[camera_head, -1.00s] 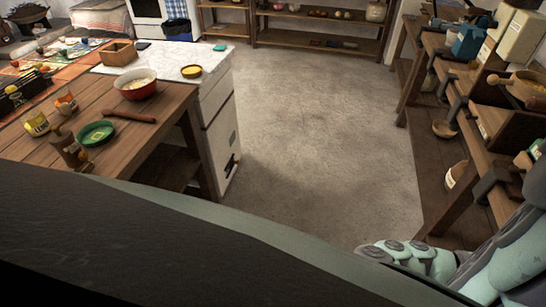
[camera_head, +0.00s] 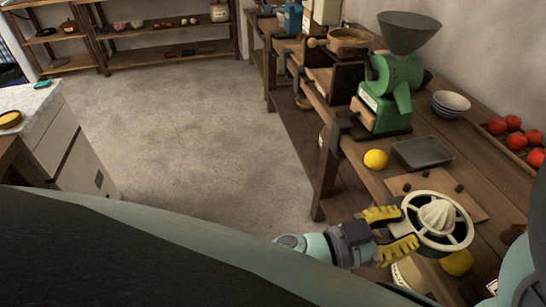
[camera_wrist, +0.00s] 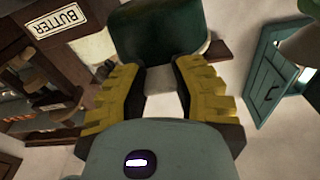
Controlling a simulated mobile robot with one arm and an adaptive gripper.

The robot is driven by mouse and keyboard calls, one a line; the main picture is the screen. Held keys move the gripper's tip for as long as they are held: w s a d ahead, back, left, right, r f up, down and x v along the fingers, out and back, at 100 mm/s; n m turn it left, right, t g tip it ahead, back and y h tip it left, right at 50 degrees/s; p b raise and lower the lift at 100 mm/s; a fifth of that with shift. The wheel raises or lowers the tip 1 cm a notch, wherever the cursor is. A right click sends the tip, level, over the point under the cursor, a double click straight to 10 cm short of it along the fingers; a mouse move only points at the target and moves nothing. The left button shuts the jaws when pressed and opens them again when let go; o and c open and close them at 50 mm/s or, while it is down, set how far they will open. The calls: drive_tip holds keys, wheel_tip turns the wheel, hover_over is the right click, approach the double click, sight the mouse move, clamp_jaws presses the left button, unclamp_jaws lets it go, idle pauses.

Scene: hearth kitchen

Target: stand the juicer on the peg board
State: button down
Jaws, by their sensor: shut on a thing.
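The juicer (camera_head: 437,216) has a white ribbed cone inside a dark green, pale-rimmed ring. My gripper (camera_head: 407,228), with yellow-padded fingers, is shut on its left side and holds it roughly upright. In the wrist view, the juicer's dark green body (camera_wrist: 160,40) is between the fingertips. The peg board (camera_head: 470,204) is a flat wooden board on the bench with a few short dark pegs. The juicer overlaps the board's near part in the head view and hides some of it; I cannot tell the height between them.
A grey tray (camera_head: 423,151) and a lemon (camera_head: 376,159) lie just beyond the board. Another lemon (camera_head: 457,263) shows below the juicer. A green grinder (camera_head: 392,90), striped bowls (camera_head: 450,103) and red fruit (camera_head: 514,122) stand farther along the bench. Open floor lies left.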

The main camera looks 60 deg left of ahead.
drive_tip(key=w+a, duration=0.1)
drive_tip(key=w, duration=0.4)
drive_tip(key=w+a+f, duration=0.1)
drive_tip(key=w+a, duration=0.1)
drive_tip(key=w, duration=0.3)
drive_tip(key=w+a+b, duration=0.1)
drive_tip(key=w, duration=0.4)
drive_tip(key=shift+a+f, duration=0.15)
drive_tip(key=shift+f+b, duration=0.35)
drive_tip(key=shift+f, duration=1.5)
drive_tip(key=shift+f, duration=0.15)
drive_tip(key=c, duration=0.8)
unclamp_jaws()
drive_tip(key=shift+c, duration=0.2)
drive_tip(key=shift+r, duration=0.2)
drive_tip(key=b+v, duration=0.1)
drive_tip(key=v, duration=1.1)
